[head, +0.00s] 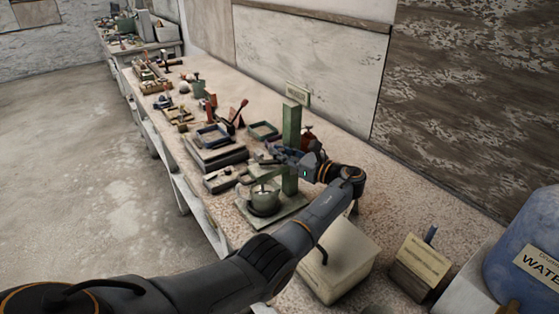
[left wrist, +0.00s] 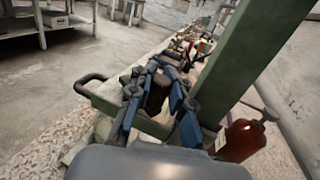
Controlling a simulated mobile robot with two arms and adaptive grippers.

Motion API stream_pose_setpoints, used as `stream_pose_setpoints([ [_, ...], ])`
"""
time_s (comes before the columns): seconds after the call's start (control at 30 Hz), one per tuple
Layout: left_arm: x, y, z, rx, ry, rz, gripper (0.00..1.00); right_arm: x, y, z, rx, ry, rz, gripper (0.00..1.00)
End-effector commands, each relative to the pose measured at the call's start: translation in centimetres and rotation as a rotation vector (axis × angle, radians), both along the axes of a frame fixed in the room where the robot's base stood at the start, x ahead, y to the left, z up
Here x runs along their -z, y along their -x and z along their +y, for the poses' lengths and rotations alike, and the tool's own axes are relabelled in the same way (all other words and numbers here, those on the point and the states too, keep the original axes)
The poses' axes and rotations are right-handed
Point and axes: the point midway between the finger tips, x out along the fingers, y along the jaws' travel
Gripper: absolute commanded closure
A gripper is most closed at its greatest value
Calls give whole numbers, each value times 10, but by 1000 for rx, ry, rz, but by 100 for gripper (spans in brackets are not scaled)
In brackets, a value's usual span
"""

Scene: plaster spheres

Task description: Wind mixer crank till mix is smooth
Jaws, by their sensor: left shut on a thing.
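The mixer stands on the bench in the head view, with a green upright post (head: 291,150) and a pale green base plate (head: 283,216). A grey-green pot (head: 264,199) sits on the base; the mix inside cannot be made out. My left gripper (head: 268,156) is beside the post, above the pot. In the left wrist view the left gripper's fingers (left wrist: 158,88) are closed around a dark piece, apparently the crank grip, mostly hidden by them. The green post (left wrist: 245,60) rises just right of the fingers. My right gripper is in neither view.
A red bottle (head: 308,136) stands behind the post. Dark trays (head: 213,148) lie on the bench beyond the mixer. A pale lidded box (head: 340,262), a small labelled box (head: 420,266) and a blue water drum (head: 525,250) are nearer. The floor at left is clear.

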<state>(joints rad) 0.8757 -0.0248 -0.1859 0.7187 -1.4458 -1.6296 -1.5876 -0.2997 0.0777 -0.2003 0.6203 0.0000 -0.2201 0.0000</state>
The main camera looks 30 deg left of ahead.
Motion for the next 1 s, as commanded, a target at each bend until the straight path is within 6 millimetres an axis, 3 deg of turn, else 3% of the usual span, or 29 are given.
stream_pose_setpoints([
  [0.43, 0, -2, -2, -3, 2, -1, 100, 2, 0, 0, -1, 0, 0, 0],
  [0.47, 0, -2, -2, -3, 2, -1, 79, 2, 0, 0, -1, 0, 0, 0],
  [0.57, 0, -1, -2, -3, 2, -1, 59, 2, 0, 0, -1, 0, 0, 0],
  [1.0, -1, -1, -3, -4, 1, -1, 58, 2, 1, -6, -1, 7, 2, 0],
])
